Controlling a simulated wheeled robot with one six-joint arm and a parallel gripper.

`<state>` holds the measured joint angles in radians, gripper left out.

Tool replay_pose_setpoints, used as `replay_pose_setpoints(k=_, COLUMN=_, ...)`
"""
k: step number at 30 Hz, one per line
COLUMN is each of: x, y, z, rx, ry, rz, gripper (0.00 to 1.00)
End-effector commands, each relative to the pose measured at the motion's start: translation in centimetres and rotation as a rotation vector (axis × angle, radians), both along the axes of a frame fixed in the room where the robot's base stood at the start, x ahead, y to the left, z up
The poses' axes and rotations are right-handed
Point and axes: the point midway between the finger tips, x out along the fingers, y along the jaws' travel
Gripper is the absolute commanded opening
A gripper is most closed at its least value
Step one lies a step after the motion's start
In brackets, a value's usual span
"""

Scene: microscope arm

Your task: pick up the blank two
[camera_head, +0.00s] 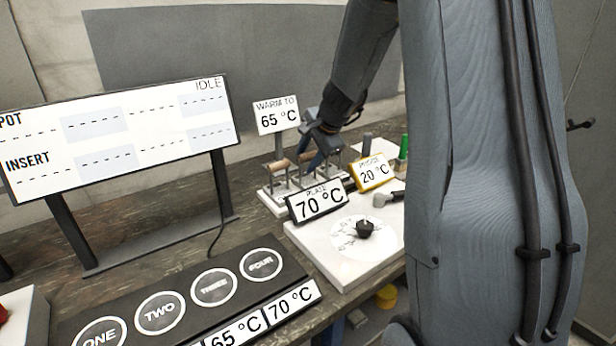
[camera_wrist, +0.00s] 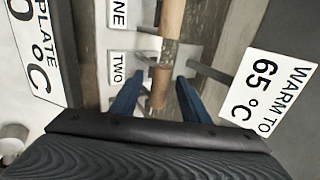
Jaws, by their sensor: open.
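The blank two shows in the wrist view as a brown wooden handle (camera_wrist: 160,76) beside a white label (camera_wrist: 118,68) reading TWO. My gripper (camera_wrist: 158,82) is open, with one blue finger on each side of this handle. There is a visible gap between the fingers and the handle; how deep the fingers reach is hard to tell. In the head view my gripper (camera_head: 314,157) is low over the rack (camera_head: 275,199), near its wooden handles, and partly hides them. Another brown handle (camera_wrist: 172,17) stands beside the label ending in NE.
A WARM TO 65 °C sign (camera_head: 276,116) stands close beside my gripper. A PLATE 70 °C sign (camera_head: 318,201) and a yellow-framed 20 °C sign (camera_head: 372,173) stand in front. A white plate with a dial (camera_head: 364,229) is nearer. A panel with round ONE to FOUR spots (camera_head: 160,313) lies front left.

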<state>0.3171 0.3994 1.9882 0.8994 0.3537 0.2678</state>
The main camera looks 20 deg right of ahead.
Motion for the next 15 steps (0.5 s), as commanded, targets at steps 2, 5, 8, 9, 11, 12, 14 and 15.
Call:
replay_pose_setpoints(k=2, x=-0.01, y=0.00, z=0.02, rx=0.000, ry=0.000, rz=0.000, gripper=0.42)
replay_pose_setpoints(k=5, x=-0.02, y=0.01, z=0.01, rx=0.000, ry=0.000, rz=0.000, gripper=0.25)
replay_pose_setpoints(k=8, x=-0.03, y=0.01, z=0.02, rx=0.000, ry=0.000, rz=0.000, gripper=0.08)
replay_pose_setpoints(k=9, x=-0.03, y=0.01, z=0.02, rx=0.000, ry=0.000, rz=0.000, gripper=0.01)
replay_pose_setpoints(k=11, x=-0.03, y=0.01, z=0.02, rx=0.000, ry=0.000, rz=0.000, gripper=0.00)
replay_pose_setpoints(k=12, x=-0.03, y=0.01, z=0.02, rx=0.000, ry=0.000, rz=0.000, gripper=0.00)
replay_pose_setpoints(k=14, x=-0.03, y=0.00, z=0.03, rx=0.000, ry=0.000, rz=0.000, gripper=0.00)
replay_pose_setpoints(k=15, x=-0.03, y=0.00, z=0.03, rx=0.000, ry=0.000, rz=0.000, gripper=0.00)
